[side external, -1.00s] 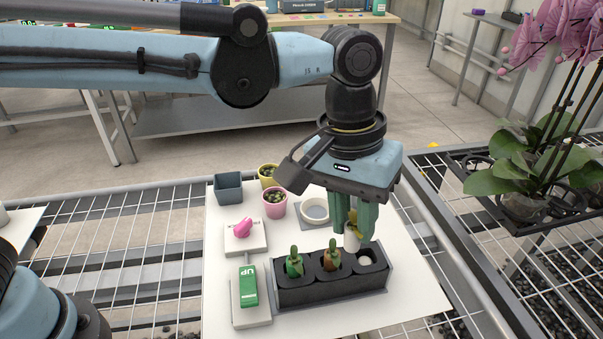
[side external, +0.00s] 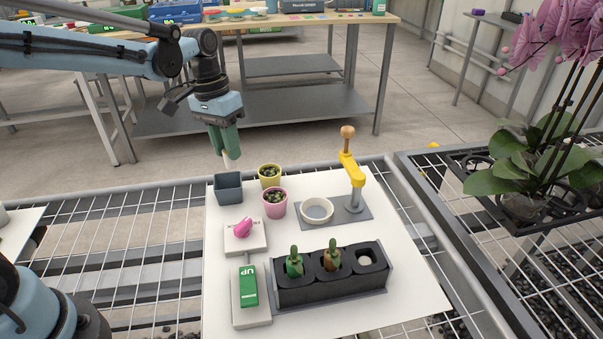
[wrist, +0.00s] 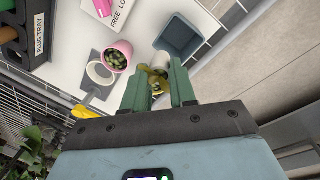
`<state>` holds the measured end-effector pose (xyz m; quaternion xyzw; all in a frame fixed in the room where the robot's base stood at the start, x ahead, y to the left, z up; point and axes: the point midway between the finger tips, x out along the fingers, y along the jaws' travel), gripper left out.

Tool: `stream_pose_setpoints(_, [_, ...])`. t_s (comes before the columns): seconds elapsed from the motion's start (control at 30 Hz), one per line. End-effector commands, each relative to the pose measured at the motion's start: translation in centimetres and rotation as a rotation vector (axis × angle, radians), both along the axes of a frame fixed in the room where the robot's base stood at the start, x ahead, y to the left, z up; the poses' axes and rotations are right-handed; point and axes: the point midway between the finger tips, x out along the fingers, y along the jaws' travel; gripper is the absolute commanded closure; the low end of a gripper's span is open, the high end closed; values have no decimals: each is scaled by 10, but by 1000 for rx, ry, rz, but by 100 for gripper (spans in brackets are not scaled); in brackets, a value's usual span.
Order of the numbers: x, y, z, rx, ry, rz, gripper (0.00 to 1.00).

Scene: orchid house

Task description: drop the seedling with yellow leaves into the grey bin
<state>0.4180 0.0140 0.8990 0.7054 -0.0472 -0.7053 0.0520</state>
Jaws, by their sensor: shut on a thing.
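My gripper (side external: 226,152) is shut on the seedling with yellow leaves, whose pale plug (side external: 231,161) hangs below the fingertips. The gripper is above and just behind the grey bin (side external: 228,190) in the side view. In the wrist view the yellowish leaves (wrist: 158,84) are between the fingers (wrist: 157,88), and the pale plug points toward the grey bin (wrist: 190,38). The bin's visible inside looks empty in the wrist view. The seedling is apart from the bin.
The yellow pot (side external: 269,181) and pink pot (side external: 275,208) stand right of the bin. The black plug tray (side external: 330,288) holds two seedlings; its right cell has none. A yellow lever stand (side external: 353,175) rises at the back right.

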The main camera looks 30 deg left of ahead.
Motion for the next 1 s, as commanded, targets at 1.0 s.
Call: stream_pose_setpoints(1.0, [0,0,-58,0,0,0,67])
